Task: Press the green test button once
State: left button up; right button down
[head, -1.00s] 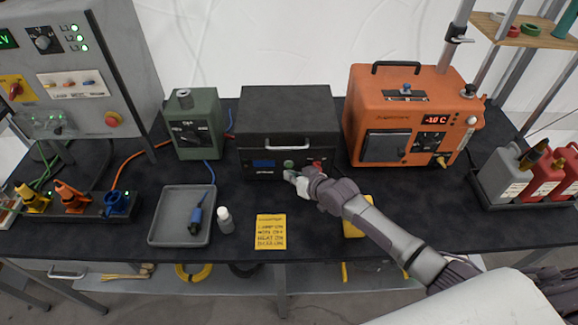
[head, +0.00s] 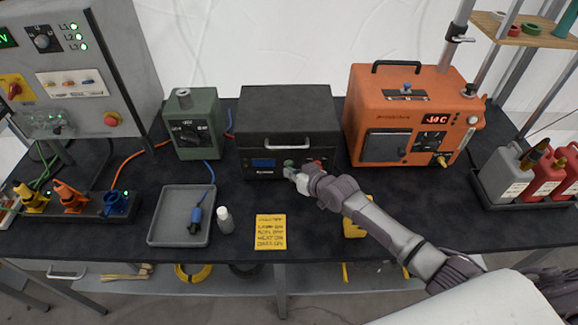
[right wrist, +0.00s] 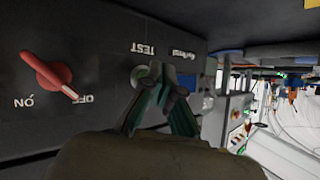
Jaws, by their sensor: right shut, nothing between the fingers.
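The green test button (head: 288,163) is on the lower front panel of the black box (head: 287,110), near the middle of the bench. In the right wrist view a round pale button ring (right wrist: 138,74) shows by the upside-down TEST label, partly hidden by my fingers. My right gripper (head: 289,173) is shut and empty, with its fingertips right at the button. In the right wrist view the fingertips (right wrist: 161,78) overlap the button's edge; I cannot tell whether they touch it. A red ON/OFF switch (right wrist: 48,75) is beside it, pointing to OFF. My left gripper is out of view.
An orange unit (head: 400,115) stands right of the black box and a green unit (head: 194,128) left. Jerrycans (head: 545,172) stand far right.

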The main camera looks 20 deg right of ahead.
jog(key=shift+w+d+b, duration=0.15)
jog(key=shift+w+b, duration=0.25)
jog(key=shift+w, duration=0.05)
dwell(0.5)
jog(key=shift+s+r+p, duration=0.15)
jog(key=shift+s+p, duration=0.3)
jog(key=shift+p, duration=0.2)
jog(key=shift+s+a, duration=0.3)
jog(key=shift+s, duration=0.1)
jog(key=shift+p, duration=0.35)
